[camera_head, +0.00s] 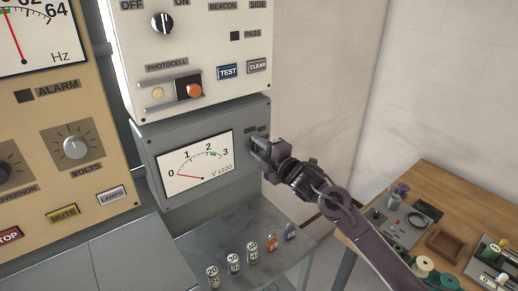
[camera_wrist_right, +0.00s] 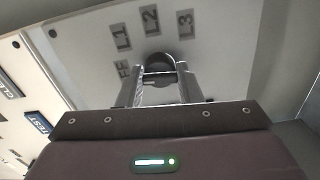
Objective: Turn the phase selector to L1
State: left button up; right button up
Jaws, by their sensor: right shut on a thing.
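The phase selector is a dark round knob (camera_wrist_right: 160,62) on the grey meter panel (camera_head: 262,112). In the right wrist view the labels L1 (camera_wrist_right: 121,38), L2 (camera_wrist_right: 150,20) and L3 (camera_wrist_right: 185,25) stand in an arc around it, with a partly hidden label ending in FF (camera_wrist_right: 123,70) at the left. My right gripper (camera_head: 257,146) is at the panel's right side, with its fingers (camera_wrist_right: 160,85) on both sides of the knob's grip, shut on it. In the head view the gripper hides the knob. Which label the knob points to cannot be told. My left gripper is not in view.
A voltmeter (camera_head: 198,165) is left of the gripper. Above is a white panel (camera_head: 200,105) with TEST and CLEAR buttons. A wooden workbench (camera_head: 440,180) with small parts stands at the right.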

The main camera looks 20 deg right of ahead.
jog(key=m, duration=0.3)
jog(key=shift+m+p, duration=0.75)
jog(key=shift+m, duration=1.55)
jog(key=shift+f, duration=0.1)
jog(key=o, duration=1)
jog(key=shift+c, duration=0.2)
jog(key=shift+s, duration=0.1)
